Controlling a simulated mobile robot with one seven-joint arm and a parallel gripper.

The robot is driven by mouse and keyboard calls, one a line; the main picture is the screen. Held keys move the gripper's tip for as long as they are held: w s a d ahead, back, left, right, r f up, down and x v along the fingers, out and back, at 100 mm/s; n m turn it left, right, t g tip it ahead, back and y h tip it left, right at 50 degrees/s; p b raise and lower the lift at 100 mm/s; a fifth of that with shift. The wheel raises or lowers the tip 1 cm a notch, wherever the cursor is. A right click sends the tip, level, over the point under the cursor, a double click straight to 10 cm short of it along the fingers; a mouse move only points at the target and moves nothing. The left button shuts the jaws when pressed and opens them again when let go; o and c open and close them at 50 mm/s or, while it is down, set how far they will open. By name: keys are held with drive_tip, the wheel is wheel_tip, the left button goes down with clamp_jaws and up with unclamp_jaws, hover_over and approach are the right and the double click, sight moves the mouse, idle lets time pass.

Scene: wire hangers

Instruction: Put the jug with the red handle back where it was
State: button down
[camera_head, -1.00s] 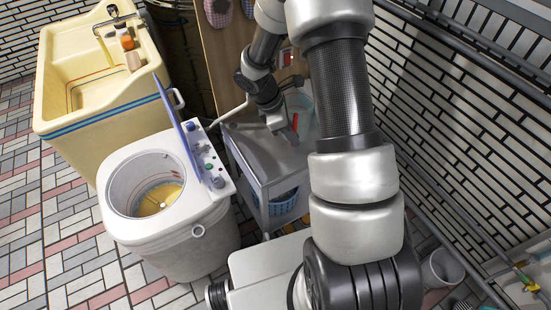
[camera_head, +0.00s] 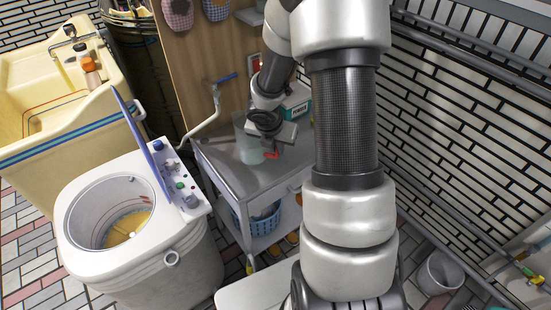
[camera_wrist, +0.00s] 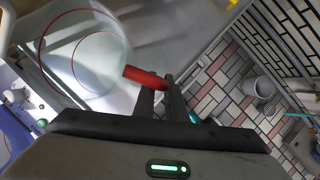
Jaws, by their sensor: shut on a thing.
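The jug (camera_head: 248,150) is clear and pale, with a red handle (camera_head: 271,155). It is at the grey cart's top (camera_head: 225,170), towards the left and back. In the wrist view the jug (camera_wrist: 85,62) fills the upper left, with red rings, and its red handle (camera_wrist: 146,77) reaches between my fingers. My gripper (camera_wrist: 163,90) is shut on the handle. In the head view my gripper (camera_head: 277,146) is partly hidden by my own wrist. I cannot tell whether the jug's base touches the cart top.
A white and teal box (camera_head: 297,103) stands at the back of the cart. A washing machine (camera_head: 130,225) with its blue lid up is left of the cart. A blue basket (camera_head: 262,219) sits on the lower shelf. A tiled wall is to the right. The cart's front top is clear.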

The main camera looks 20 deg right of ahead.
sight(276, 153)
wheel_tip(276, 153, down, 3)
drive_tip(key=shift+f+b, duration=0.2)
drive_tip(key=shift+b, duration=0.75)
drive_tip(key=shift+r, duration=0.1)
drive_tip(key=c, duration=1.8)
unclamp_jaws()
